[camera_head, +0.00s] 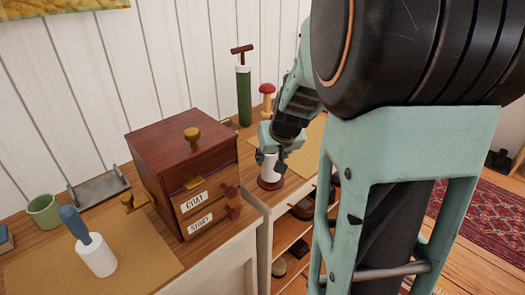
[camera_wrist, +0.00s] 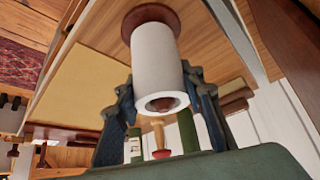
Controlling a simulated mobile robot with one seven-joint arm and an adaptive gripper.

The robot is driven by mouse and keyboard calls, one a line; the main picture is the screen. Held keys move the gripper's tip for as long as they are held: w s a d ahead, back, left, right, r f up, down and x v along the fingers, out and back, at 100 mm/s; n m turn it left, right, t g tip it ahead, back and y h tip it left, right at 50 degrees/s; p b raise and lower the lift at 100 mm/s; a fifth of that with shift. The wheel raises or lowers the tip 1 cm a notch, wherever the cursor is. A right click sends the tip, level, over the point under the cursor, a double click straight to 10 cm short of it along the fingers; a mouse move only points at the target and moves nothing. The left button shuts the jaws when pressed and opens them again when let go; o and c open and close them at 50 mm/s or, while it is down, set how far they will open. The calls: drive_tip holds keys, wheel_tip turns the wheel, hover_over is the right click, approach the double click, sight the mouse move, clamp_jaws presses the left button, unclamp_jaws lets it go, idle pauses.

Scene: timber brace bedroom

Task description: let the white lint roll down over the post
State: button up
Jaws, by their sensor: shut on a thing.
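The white lint roll (camera_head: 269,167) is around the post, just above a round red-brown base (camera_head: 270,184) on the wooden top. In the wrist view the white roll (camera_wrist: 156,62) hides most of the post. The brown post tip (camera_wrist: 163,104) shows inside the roll's open end, and the base (camera_wrist: 150,18) shows beyond the far end. I cannot tell whether the roll touches the base. My gripper (camera_head: 271,150) is shut on the roll, with a finger on each side in the wrist view (camera_wrist: 160,108).
A dark red drawer box (camera_head: 180,150) with brass knobs stands left of my gripper. A green cylinder with a T-handle (camera_head: 243,95) and a red-topped wooden piece (camera_head: 267,95) stand behind. A blue-handled white roller (camera_head: 96,256), grey tray (camera_head: 98,189) and green cup (camera_head: 43,211) are further left.

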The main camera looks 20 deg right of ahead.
drive_tip(key=o, duration=1.2)
drive_tip(key=shift+o, duration=0.2)
wheel_tip(320, 180, up, 10)
drive_tip(key=shift+r, duration=0.1)
